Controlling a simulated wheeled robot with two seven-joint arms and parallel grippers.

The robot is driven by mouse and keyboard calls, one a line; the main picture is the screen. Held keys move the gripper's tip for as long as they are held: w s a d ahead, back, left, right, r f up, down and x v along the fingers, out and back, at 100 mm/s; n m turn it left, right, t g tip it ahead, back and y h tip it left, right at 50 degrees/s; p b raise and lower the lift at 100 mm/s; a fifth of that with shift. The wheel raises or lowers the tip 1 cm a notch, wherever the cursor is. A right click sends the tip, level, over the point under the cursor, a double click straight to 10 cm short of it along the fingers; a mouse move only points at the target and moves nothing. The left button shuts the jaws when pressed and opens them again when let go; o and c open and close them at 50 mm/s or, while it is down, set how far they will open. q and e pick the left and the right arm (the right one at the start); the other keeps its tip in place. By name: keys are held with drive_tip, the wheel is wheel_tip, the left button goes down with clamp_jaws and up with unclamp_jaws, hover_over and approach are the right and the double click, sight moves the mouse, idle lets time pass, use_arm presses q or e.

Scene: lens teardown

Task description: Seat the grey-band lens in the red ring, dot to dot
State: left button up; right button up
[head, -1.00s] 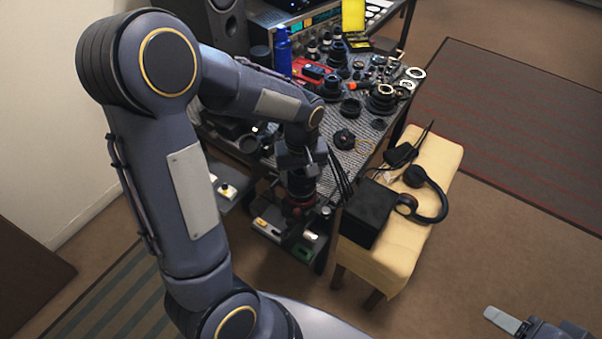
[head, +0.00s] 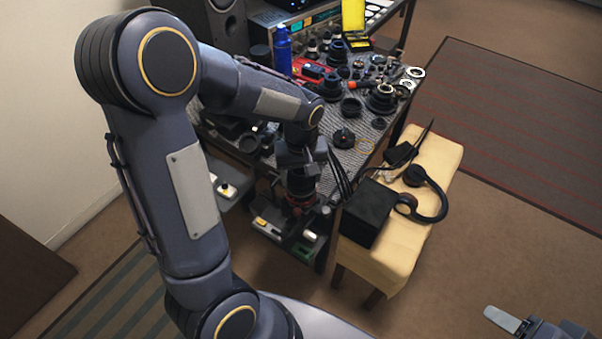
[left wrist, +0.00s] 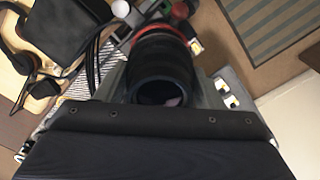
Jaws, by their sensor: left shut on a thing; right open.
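My left gripper (head: 300,168) is shut on a dark lens (head: 301,182) at the near end of the workbench. In the left wrist view the black ribbed lens barrel (left wrist: 162,70) sits between the fingers. The red ring (head: 300,200) shows just below the lens, and in the left wrist view the red ring (left wrist: 163,30) is at the barrel's far end. I cannot tell whether the lens is fully seated in it. No grey band or dots can be made out. My right gripper (head: 508,322) is at the bottom right, away from the bench, open and empty.
The bench top (head: 325,165) holds several lens parts and a blue bottle (head: 282,50) farther back. A yellow bench (head: 405,245) to the right carries a black box (head: 367,213) and headphones (head: 430,197). Dark cables (head: 340,173) hang close beside my left gripper. The floor at right is clear.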

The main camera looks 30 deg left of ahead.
use_arm(q)
drive_tip(key=shift+f, duration=0.15)
drive_tip(key=shift+f+b, duration=0.2)
drive_tip(key=shift+b, duration=0.1)
drive_tip(key=shift+f+b, duration=0.4)
drive_tip(key=shift+f, duration=0.05)
idle(1.2)
drive_tip(key=o, duration=1.3)
drive_tip(key=shift+c, duration=0.2)
wheel_tip(320, 180, up, 7)
drive_tip(key=shift+f, duration=0.15)
drive_tip(key=shift+r, duration=0.6)
